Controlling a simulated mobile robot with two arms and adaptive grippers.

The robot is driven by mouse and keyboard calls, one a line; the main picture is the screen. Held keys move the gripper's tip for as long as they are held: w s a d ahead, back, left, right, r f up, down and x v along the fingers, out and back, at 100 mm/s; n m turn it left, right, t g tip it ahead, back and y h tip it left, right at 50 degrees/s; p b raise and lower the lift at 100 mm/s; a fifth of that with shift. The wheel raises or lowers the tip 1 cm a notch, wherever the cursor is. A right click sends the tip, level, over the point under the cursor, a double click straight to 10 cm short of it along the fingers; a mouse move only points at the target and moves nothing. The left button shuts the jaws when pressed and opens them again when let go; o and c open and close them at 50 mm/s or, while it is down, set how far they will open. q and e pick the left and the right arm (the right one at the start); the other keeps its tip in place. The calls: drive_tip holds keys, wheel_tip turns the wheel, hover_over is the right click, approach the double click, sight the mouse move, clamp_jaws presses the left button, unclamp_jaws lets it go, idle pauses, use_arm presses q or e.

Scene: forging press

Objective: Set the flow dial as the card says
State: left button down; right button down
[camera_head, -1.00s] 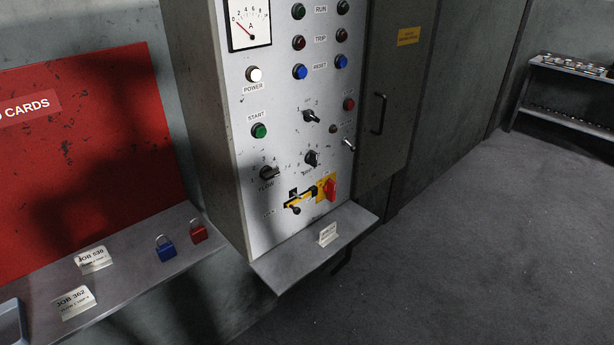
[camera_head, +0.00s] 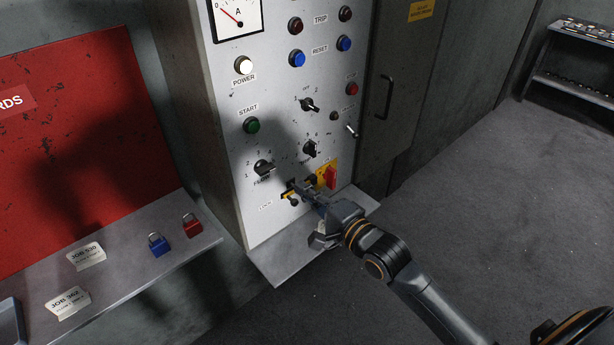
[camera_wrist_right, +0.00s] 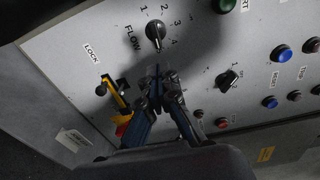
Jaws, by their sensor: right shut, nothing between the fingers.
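My right gripper (camera_head: 304,188) is shut and empty, in front of the lock lever area, right of and below the dial. In the right wrist view its fingertips (camera_wrist_right: 162,74) are just below the dial, apparently apart from it. A white card (camera_wrist_right: 73,138) stands on the ledge, its text unreadable. My left gripper is out of view.
A second numbered knob (camera_head: 310,149), a red switch (camera_head: 331,177) and a yellow lock bar (camera_wrist_right: 113,92) are close by. Job cards (camera_head: 86,256) (camera_head: 68,303) and blue (camera_head: 158,245) and red (camera_head: 192,225) padlocks lie on the left shelf. Open floor is at right.

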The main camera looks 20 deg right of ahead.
drive_tip(key=r, duration=0.1)
drive_tip(key=b, duration=0.2)
approach(265, 157)
drive_tip(key=w, duration=0.4)
drive_tip(key=shift+w+a, duration=0.3)
drive_tip(key=shift+a, duration=0.45)
